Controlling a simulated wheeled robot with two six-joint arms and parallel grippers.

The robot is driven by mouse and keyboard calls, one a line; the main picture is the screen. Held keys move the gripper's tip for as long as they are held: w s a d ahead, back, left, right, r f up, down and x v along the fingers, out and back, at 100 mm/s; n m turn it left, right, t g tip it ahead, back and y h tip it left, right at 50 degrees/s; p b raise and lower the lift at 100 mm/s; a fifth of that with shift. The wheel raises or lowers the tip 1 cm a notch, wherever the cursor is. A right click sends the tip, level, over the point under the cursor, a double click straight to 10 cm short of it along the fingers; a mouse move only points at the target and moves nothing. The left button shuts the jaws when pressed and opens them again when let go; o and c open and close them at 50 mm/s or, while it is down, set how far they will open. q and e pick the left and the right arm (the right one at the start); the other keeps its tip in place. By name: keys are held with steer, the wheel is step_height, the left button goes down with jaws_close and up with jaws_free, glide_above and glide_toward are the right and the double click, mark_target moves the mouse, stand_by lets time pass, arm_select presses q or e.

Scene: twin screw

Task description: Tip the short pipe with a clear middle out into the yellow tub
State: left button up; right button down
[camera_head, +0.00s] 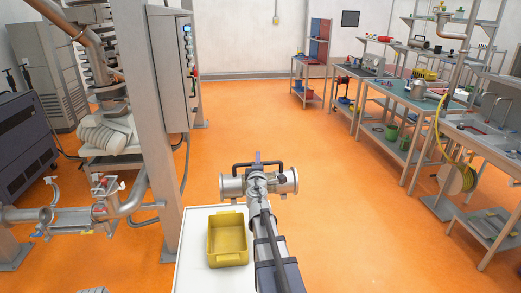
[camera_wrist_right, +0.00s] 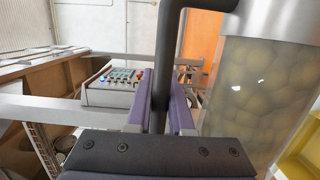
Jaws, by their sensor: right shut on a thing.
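The short pipe (camera_head: 288,181) lies roughly level across the head view, with metal flanged ends and a black handle. Its clear middle (camera_wrist_right: 252,100) shows in the right wrist view, filled with pale round pieces. My right gripper (camera_wrist_right: 160,103) has its purple fingers shut on the black handle (camera_wrist_right: 170,55); in the head view the gripper (camera_head: 257,158) is partly hidden by my own arm. The yellow tub (camera_head: 228,260) stands below and in front of the pipe, and looks empty. Its yellow edge (camera_wrist_right: 304,148) shows at the right of the wrist view. My left gripper is out of view.
The tub stands on a white table top (camera_head: 192,255). A tall grey post with a control box (camera_head: 172,70) rises at the left, near the table. Pipework (camera_head: 100,205) stands further left. Workbenches (camera_head: 405,105) line the right side. Open orange floor lies behind the pipe.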

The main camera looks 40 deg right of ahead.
mark_target(244, 166)
steer(key=shift+s+d+r, duration=0.2)
steer(key=shift+d+r, duration=0.15)
steer(key=shift+d, duration=0.05)
steer(key=shift+a+f, duration=0.1)
steer(key=shift+a, duration=0.05)
steer(key=shift+w+a+f+n+b, duration=0.15)
steer(key=shift+w+a+n+b, duration=0.2)
steer(key=shift+a+n, duration=0.3)
steer(key=shift+w+a+f+n+t+b, duration=0.2)
steer(key=shift+w+a+n+b, duration=0.35)
steer(key=shift+a+n, duration=0.45)
steer(key=shift+w+a+f+n+t+b, duration=0.3)
steer(key=shift+w+a+n, duration=0.35)
steer(key=shift+n, duration=0.5)
steer(key=shift+w+a+f+n+t+b, duration=0.1)
steer(key=shift+w+a+f+n+b, duration=0.4)
steer(key=shift+a+f+n+b, duration=0.4)
steer(key=shift+w+a+f+n+t+b, duration=0.1)
steer(key=shift+w+a+f+n+b, duration=0.5)
steer(key=shift+a+b, duration=0.35)
steer(key=shift+w+a+f+n+t+b, duration=0.1)
steer(key=shift+w+a+f+n+b, duration=0.3)
steer(key=shift+a+f+n+b, duration=0.6)
steer(key=shift+d+r, duration=0.2)
steer(key=shift+d, duration=0.05)
